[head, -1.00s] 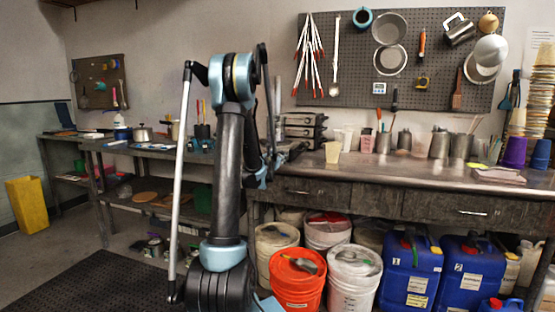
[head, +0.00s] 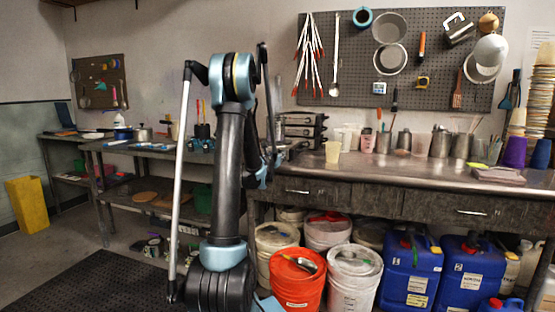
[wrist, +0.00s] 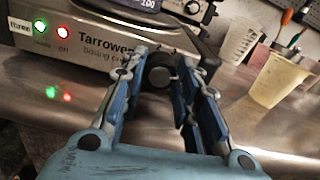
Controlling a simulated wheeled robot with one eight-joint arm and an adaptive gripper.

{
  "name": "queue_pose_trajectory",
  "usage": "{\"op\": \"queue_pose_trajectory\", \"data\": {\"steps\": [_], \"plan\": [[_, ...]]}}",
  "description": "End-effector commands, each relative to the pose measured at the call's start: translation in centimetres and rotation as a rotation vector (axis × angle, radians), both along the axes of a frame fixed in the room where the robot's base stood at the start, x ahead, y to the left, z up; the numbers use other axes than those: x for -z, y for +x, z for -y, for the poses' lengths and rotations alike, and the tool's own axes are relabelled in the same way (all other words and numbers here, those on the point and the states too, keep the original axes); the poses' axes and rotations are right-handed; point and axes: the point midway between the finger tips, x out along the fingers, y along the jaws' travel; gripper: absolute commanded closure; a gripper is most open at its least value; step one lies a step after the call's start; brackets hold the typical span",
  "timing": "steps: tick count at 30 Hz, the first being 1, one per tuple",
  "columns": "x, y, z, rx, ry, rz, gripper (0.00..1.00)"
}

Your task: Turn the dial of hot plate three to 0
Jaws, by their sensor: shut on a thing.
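Hot plate three (wrist: 100,45) fills the top left of the wrist view. It has a "three" label, a green and a red light and a "Tarrower" nameplate, and a partly cropped display that seems to read 100. Its round dark dial (wrist: 159,74) is at the right of the front face. My gripper (wrist: 160,68) is shut on the dial, one blue-grey finger on each side. I cannot read the dial's setting. In the head view the stacked hot plates (head: 301,132) stand on the bench, and my arm hides the gripper's contact with them.
Buckets (head: 297,280) and blue canisters (head: 411,265) stand under the bench. A pegboard (head: 440,90) hangs above.

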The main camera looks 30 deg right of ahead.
Motion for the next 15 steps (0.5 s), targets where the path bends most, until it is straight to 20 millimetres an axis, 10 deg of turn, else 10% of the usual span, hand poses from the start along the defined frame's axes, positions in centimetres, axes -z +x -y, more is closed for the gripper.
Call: {"op": "queue_pose_trajectory", "data": {"steps": [15], "plan": [[0.00,0.27,-0.13,-0.005,-0.320,-0.373,0.95]]}}
